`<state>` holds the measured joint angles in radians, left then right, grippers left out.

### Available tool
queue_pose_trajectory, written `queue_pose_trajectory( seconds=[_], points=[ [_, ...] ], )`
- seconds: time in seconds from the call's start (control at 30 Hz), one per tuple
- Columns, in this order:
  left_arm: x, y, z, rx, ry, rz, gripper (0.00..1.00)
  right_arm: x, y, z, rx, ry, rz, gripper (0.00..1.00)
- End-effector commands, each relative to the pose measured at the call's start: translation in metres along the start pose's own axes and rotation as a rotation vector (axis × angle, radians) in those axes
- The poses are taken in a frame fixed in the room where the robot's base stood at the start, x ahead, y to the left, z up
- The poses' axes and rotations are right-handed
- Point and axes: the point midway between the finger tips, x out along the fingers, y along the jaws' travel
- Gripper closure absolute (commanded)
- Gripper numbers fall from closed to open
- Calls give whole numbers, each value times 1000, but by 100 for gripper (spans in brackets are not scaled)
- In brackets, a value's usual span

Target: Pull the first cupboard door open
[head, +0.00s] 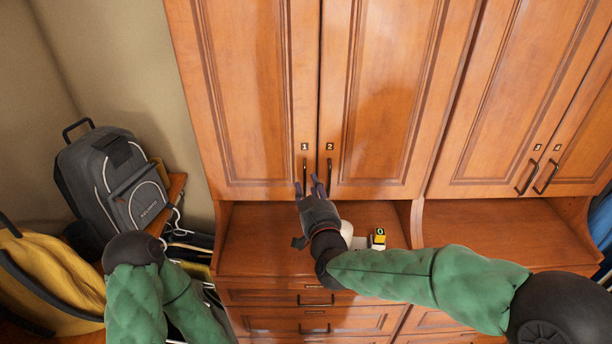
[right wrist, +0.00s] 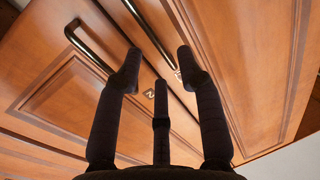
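The first cupboard door (head: 245,90), marked 1, is shut at the left of the tall wooden cupboard. Its dark bar handle (head: 305,168) stands upright near its lower right edge. My right gripper (head: 314,186) is just below and in front of the handles of doors 1 and 2, fingers pointing up. In the right wrist view its fingers (right wrist: 158,62) are spread and hold nothing. One handle (right wrist: 150,37) shows between the fingertips there; contact cannot be told. The handle beside the 2 label (right wrist: 86,46) is left of the fingers. My left gripper is out of view.
Door 2 (head: 385,100) is shut right beside door 1. A counter (head: 262,240) with a small yellow-and-black item (head: 378,238) lies below, over several drawers (head: 315,322). A grey backpack (head: 112,180) and yellow bag (head: 50,280) stand at the left.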

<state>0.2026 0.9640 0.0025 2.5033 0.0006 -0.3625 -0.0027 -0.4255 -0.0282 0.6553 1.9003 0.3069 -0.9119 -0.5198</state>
Motion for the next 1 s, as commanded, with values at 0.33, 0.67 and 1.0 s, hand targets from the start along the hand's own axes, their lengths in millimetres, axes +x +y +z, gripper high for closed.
queue_pose_trajectory(
  seconds=[0.33, 0.67, 1.0],
  points=[
    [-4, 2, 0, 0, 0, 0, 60, 42, 0, 0, 0, -1, 0, 62],
    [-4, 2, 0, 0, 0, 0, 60, 49, 0, 0, 1, 0, 0, 62],
    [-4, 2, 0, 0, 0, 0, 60, 49, 0, 0, 1, 0, 0, 100]
  ],
)
